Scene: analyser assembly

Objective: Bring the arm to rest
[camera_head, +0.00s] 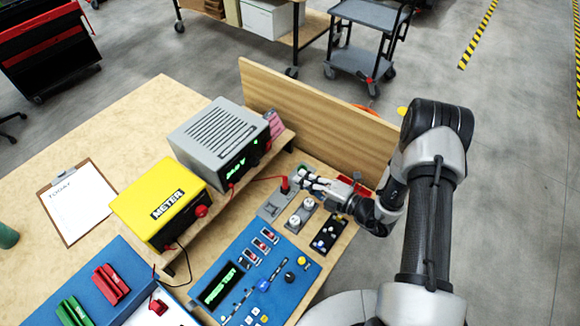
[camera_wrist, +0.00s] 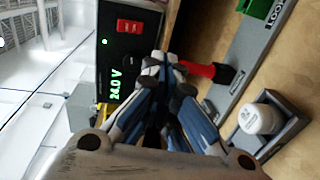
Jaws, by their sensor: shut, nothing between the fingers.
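My arm (camera_head: 430,215) reaches in from the right over the bench. My gripper (camera_head: 306,181) is shut and empty, low above the bench beside a red plug (camera_head: 285,186) that stands in a grey block. In the wrist view my gripper (camera_wrist: 162,66) points toward the dark face of a power supply reading 24.0 V (camera_wrist: 120,65). The red plug (camera_wrist: 204,70) lies just right of the fingertips there; whether they touch cannot be told.
The grey power supply (camera_head: 218,140) and yellow meter (camera_head: 160,203) stand on a raised shelf. A blue panel (camera_head: 230,262) lies in front. A wooden back board (camera_head: 320,115) borders the bench. A white knob (camera_wrist: 258,119) is near my gripper. A clipboard (camera_head: 76,203) lies at left.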

